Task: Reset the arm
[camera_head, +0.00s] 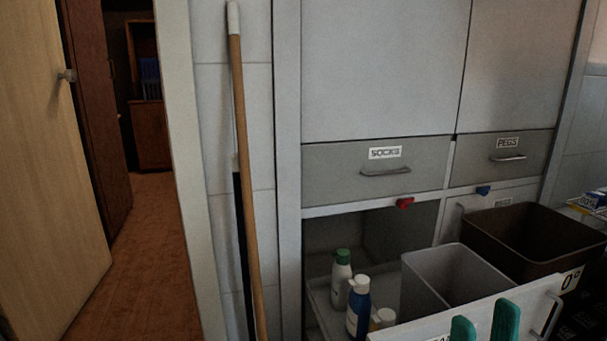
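My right gripper (484,326) shows at the bottom edge, right of centre, as two upright green fingertips. They stand apart with nothing visible between them, in front of the pulled-out drawer's white front panel (535,307). Whether they touch the panel cannot be told. The rest of the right arm is out of the picture. My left gripper is not in view.
A broom (243,150) leans on the wall. A doorway with brown floor (148,262) lies left.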

